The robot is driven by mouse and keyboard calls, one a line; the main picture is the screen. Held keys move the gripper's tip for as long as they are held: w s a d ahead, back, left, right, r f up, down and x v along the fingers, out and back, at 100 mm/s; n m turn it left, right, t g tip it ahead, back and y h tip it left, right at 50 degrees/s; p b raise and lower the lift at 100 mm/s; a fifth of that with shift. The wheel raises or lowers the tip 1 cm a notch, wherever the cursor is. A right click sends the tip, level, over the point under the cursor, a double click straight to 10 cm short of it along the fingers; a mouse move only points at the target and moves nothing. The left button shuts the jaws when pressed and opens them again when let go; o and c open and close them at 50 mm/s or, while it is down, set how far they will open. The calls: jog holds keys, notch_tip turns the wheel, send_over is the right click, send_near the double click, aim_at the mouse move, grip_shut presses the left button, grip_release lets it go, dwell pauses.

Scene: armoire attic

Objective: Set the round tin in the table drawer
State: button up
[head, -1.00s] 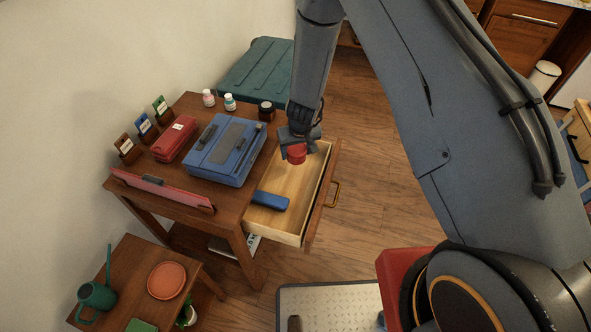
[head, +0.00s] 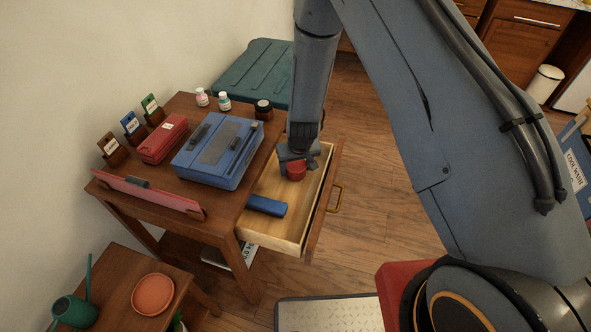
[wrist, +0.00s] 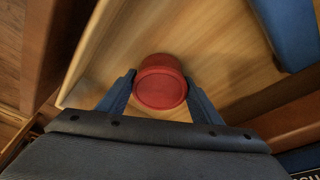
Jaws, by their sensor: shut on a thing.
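The round tin (head: 296,171) is red and sits between the fingers of my gripper (head: 297,162), which is shut on it. In the wrist view the tin (wrist: 160,83) shows between the two blue fingertips (wrist: 160,92), with the drawer's wooden floor below it. The table drawer (head: 283,232) is pulled out on the right side of the table (head: 226,222). The tin is inside the drawer's outline, toward its far end. I cannot tell whether it touches the floor.
A blue case (head: 267,205) lies in the drawer's near part. The drawer's middle is bare. On the tabletop are a large blue box (head: 217,150), a red case (head: 162,140), small bottles and a dark jar (head: 263,110). A small lower table (head: 115,290) stands in front.

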jog(key=shift+f, duration=0.3)
jog(key=o, duration=1.1)
jog(key=p+v, duration=0.5)
jog(key=v, duration=0.7)
jog(key=shift+r, duration=0.15)
jog(key=s+d+r+m, duration=0.1)
jog(key=s+d+r, duration=0.25)
jog(key=r, duration=0.35)
jog(key=s+d+r, duration=0.2)
jog(key=d+r, duration=0.2)
jog(key=r, duration=0.4)
jog(key=shift+m+g+h, duration=0.3)
jog(key=shift+m+g, duration=0.3)
jog(key=shift+m, duration=0.3)
jog(key=s+d+r, duration=0.3)
jog(key=s, duration=0.1)
jog(key=s+d+r, duration=0.2)
jog(key=s+r, duration=0.1)
jog(key=s, duration=0.2)
jog(key=s+d+r, duration=0.3)
jog(key=s, duration=0.2)
jog(key=shift+d+r, duration=0.3)
